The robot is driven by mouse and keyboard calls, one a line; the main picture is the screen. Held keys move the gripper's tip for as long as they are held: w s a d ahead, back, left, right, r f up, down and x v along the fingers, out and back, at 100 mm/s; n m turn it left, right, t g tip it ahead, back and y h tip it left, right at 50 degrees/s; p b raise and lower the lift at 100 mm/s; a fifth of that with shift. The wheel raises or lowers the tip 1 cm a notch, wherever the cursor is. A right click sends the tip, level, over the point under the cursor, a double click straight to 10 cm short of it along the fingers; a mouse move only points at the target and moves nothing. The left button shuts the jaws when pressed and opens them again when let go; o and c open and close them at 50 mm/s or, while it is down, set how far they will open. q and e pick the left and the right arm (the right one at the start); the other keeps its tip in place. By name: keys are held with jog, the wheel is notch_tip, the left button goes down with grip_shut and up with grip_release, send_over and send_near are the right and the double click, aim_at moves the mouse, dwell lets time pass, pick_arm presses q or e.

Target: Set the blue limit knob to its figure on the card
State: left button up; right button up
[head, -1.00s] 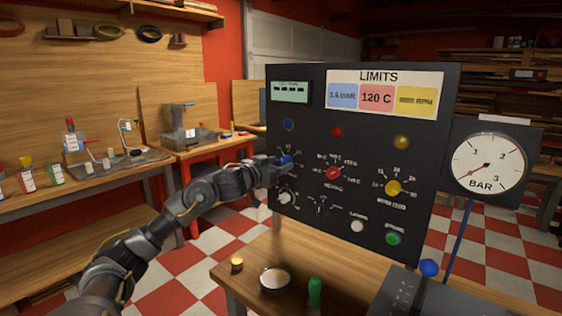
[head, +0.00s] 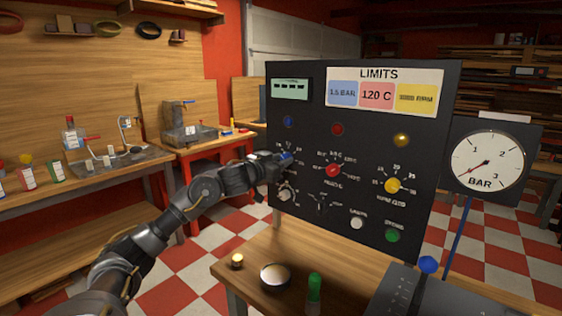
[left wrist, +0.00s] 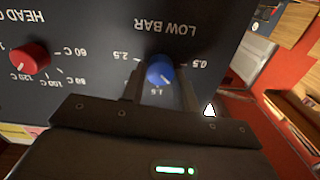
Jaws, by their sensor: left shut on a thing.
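The blue limit knob (head: 287,156) is on the left of the dark panel (head: 300,225), partly hidden by my gripper in the head view. My left gripper (head: 279,163) is at the panel, shut on it. In the upside-down left wrist view, the blue knob (left wrist: 159,69) sits between the fingers, under the label LOW BAR. Scale figures 0.5, 1.5 and 2.5 show around it. Its pale pointer mark seems to lie between 1.5 and 0.5, but is small. The LIMITS card (head: 385,92) reads 1.5 BAR on blue. My right gripper is not in view.
A red knob (head: 333,170) and a yellow knob (head: 392,186) sit to the right on the panel. A white knob (head: 285,194) is just below my gripper. A BAR gauge (head: 487,160) stands at the right. A round dish (head: 275,277) is on the table below.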

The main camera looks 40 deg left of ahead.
pick_arm(q)
jog(key=shift+m, duration=4.8)
jog(key=o, duration=1)
